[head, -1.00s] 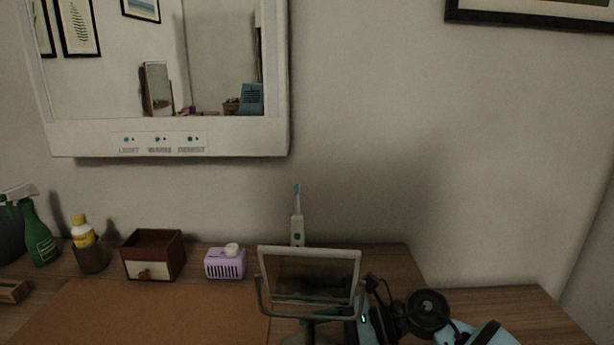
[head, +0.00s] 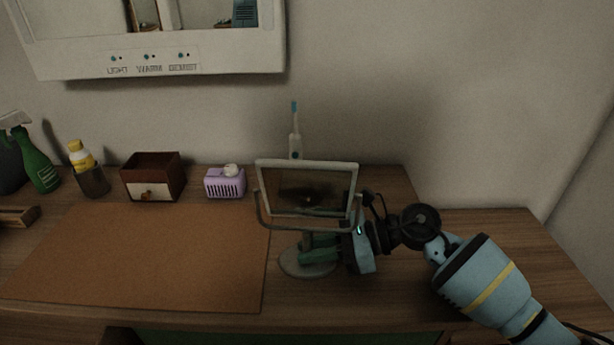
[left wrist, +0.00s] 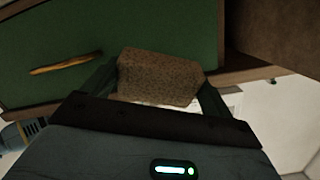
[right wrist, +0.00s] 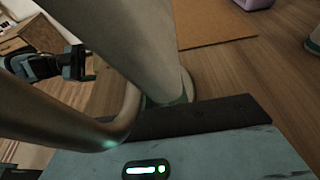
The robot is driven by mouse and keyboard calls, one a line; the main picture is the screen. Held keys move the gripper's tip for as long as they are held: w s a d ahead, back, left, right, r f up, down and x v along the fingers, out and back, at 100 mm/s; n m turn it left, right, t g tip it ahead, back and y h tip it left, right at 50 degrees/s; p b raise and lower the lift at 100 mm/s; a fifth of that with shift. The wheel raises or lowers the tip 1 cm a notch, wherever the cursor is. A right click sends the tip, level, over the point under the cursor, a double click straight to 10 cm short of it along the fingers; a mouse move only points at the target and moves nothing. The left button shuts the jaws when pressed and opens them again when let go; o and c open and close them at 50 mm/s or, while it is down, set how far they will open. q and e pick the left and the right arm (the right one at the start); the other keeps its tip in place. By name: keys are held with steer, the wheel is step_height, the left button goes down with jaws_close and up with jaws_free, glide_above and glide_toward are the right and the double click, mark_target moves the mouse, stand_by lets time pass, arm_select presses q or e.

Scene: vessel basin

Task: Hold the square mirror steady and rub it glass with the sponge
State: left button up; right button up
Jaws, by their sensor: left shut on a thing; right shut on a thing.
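The square mirror (head: 307,187) stands upright on the table on a stand with a round base (head: 308,262), its pane framed in pale metal within a U-shaped bracket. My right gripper (head: 325,250) is shut on the mirror's stand, below the pane. The right wrist view shows the bracket (right wrist: 115,130) and the stand close up. My left gripper (left wrist: 158,85) is shut on the brown speckled sponge (left wrist: 158,78) in the left wrist view. The left gripper is outside the head view. In the left wrist view the sponge is in front of a green drawer front (left wrist: 120,40).
A brown mat (head: 150,255) covers the table left of the mirror. Behind it stand a toothbrush (head: 295,140), a purple holder (head: 225,183), a small drawer box (head: 152,178), a yellow-capped bottle (head: 82,157) and a green spray bottle (head: 38,165). The mat is clear.

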stand_by(0.5)
arm_select(q)
steer(key=shift+w+d+r+h, duration=0.2)
steer(key=shift+d+r+h, duration=0.05)
steer(key=shift+r+h, duration=0.1)
steer(key=d+r+m, duration=0.1)
steer(key=w+d+r+m+h, duration=0.1)
steer(key=r, duration=0.1)
steer(key=w+d+r+m+h, duration=0.1)
steer(key=shift+d+r+m+t+h, duration=0.25)
steer(key=shift+d+r+m+t, duration=0.05)
steer(key=shift+d+r+m, duration=0.1)
steer(key=d+r+m+t+h, duration=0.1)
steer(key=d+r+m+h, duration=0.25)
steer(key=d+r, duration=0.3)
steer(key=m+t+y, duration=0.3)
steer(key=m+t, duration=0.1)
glide_toward(276, 195)
steer(key=s, duration=0.2)
steer(key=shift+d, duration=0.25)
steer(key=shift+w+r, duration=0.1)
steer(key=shift+w, duration=0.05)
steer(key=shift+a+f+x, duration=0.1)
steer(key=shift+a+x, duration=0.05)
steer(key=shift+x, duration=1.3)
steer(key=shift+a+f+x, duration=0.1)
steer(key=shift+f+x, duration=0.05)
steer(key=shift+x, duration=1.25)
steer(key=shift+x, duration=1.15)
